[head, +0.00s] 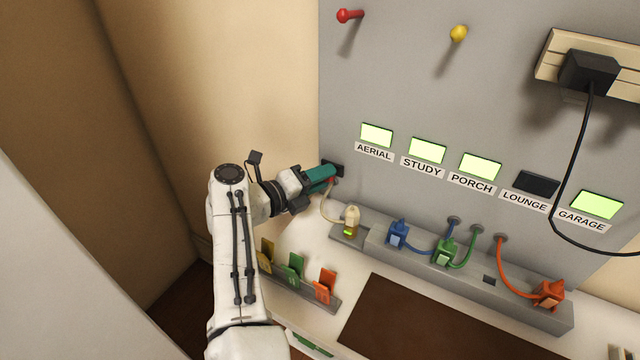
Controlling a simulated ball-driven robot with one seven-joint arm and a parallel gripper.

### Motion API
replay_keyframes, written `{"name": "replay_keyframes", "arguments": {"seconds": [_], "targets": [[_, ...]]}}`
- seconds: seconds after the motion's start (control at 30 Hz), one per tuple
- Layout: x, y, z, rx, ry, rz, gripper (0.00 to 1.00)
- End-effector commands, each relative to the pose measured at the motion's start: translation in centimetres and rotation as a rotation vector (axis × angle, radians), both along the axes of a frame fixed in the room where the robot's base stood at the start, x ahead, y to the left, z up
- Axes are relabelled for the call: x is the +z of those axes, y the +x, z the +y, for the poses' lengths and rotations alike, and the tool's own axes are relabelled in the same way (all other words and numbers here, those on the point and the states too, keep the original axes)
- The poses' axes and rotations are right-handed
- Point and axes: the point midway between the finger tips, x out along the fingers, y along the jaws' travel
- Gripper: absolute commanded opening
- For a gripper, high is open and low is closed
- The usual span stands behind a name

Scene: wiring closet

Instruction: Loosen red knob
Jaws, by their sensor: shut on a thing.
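My gripper (329,175), with a teal body, is at the left edge of the grey panel (410,80), left of and below the AERIAL label. It is shut on a small red knob (332,181). Only a sliver of red shows at the fingertips; the rest is hidden by the gripper. A dark block (338,168) shows right behind the fingertips. I cannot tell how far the knob is turned.
A red peg (348,15) and a yellow peg (458,33) stick out higher on the panel. Below the gripper, a cream plug (351,216) and several coloured plugs sit in a grey strip (470,279). Coloured tags (293,269) stand in a holder. A black cable hangs at right.

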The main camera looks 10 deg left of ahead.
Motion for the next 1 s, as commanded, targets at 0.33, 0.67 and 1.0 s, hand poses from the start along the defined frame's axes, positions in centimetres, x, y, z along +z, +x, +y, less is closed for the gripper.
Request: {"name": "replay_keyframes", "arguments": {"seconds": [0.33,0.67,1.0], "targets": [[-0.10,0.01,0.03,0.001,-0.057,0.022,0.04],[-0.10,0.00,0.04,0.002,-0.059,0.023,0.04],[-0.08,0.00,0.03,0.001,-0.058,0.022,0.60]]}}
